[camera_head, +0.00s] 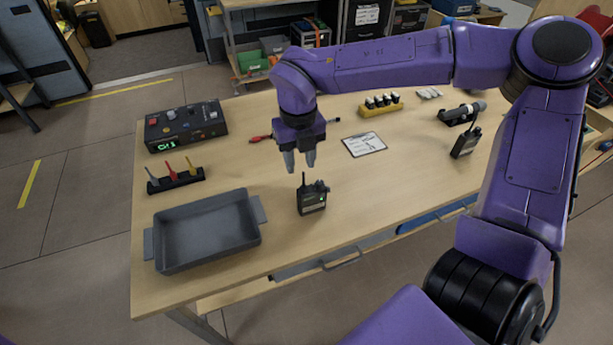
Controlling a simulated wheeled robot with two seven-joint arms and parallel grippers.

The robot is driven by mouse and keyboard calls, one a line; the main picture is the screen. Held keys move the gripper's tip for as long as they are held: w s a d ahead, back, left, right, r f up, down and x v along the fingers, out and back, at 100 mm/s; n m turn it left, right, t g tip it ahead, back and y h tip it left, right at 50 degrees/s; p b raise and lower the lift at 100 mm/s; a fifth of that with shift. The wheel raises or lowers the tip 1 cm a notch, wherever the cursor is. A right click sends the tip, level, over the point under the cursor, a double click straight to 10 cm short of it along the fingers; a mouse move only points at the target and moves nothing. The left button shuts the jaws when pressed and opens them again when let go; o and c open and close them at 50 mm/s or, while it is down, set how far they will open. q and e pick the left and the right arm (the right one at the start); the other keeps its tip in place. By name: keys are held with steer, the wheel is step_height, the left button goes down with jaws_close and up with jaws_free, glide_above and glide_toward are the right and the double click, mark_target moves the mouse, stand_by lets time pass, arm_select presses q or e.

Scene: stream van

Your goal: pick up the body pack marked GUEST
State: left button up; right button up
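A dark body pack (313,202) with a short antenna and a small green light stands upright near the table's front edge. A second dark body pack (465,143) with an antenna stands further right, beside my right arm. Any marking on either pack is too small to read, so I cannot tell which one says GUEST. My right gripper (301,166) points down above and just behind the nearer pack, fingers apart with nothing between them. It looks apart from the pack. My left gripper is not in view.
A grey tray (160,245) sits front left on the wooden table (240,120). A control box (187,125), a rack of coloured tools (176,180), a clipboard (364,145), a yellow battery holder (381,107) and a microphone (462,113) are around.

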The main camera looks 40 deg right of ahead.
mark_target(304, 186)
steer(key=f, duration=0.2)
steer(key=f+p, duration=0.1)
steer(key=f, duration=0.1)
steer(key=d+f, duration=0.1)
steer(key=f, duration=0.1)
steer(key=shift+f, duration=0.5)
jaws_close()
